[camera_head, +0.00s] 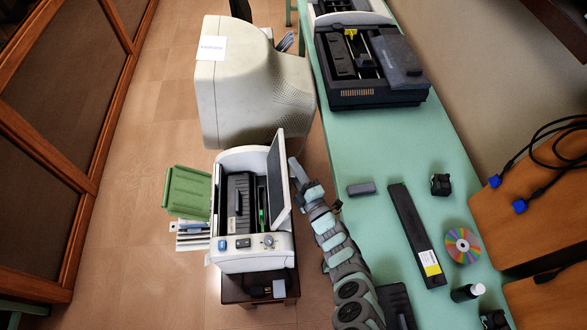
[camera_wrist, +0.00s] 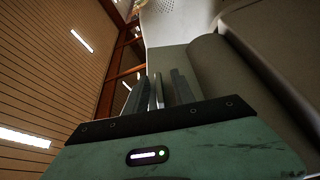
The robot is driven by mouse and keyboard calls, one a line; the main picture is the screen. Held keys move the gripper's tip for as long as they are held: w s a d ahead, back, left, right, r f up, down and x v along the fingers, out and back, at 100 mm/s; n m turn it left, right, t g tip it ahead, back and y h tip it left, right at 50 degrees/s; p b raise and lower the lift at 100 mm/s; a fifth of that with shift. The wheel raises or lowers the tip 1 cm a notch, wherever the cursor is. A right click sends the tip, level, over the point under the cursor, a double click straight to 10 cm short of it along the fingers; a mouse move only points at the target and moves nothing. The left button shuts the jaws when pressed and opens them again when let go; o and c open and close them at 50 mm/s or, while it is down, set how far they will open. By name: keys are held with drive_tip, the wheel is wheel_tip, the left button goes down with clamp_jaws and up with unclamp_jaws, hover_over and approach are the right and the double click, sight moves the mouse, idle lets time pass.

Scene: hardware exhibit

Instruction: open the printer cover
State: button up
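The white printer (camera_head: 252,262) stands on a small dark stand at the centre of the head view. Its cover (camera_head: 281,180) is raised, standing steeply at the right side, and the dark inside of the printer shows. My arm comes up from the bottom along the printer's right side, its far end close behind the cover. My gripper is mostly hidden by the cover there. In the wrist view my gripper (camera_wrist: 163,74) shows dark upright fingers with narrow gaps; whether it is open or shut is unclear. A beige-grey curved surface (camera_wrist: 235,85) lies close right of the fingers.
A beige monitor (camera_head: 245,85) stands just behind the printer. A green chair-like piece (camera_head: 187,192) is at its left. The green table (camera_head: 375,150) at right bears a black printer (camera_head: 355,98), a long dark bar (camera_head: 412,230) and a disc (camera_head: 462,245). Floor at left is free.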

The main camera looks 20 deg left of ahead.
drive_tip(key=p+v, duration=0.1)
drive_tip(key=v, duration=0.9)
drive_tip(key=shift+s+d+p, duration=0.25)
drive_tip(key=shift+d+p, duration=0.05)
drive_tip(key=shift+d, duration=0.05)
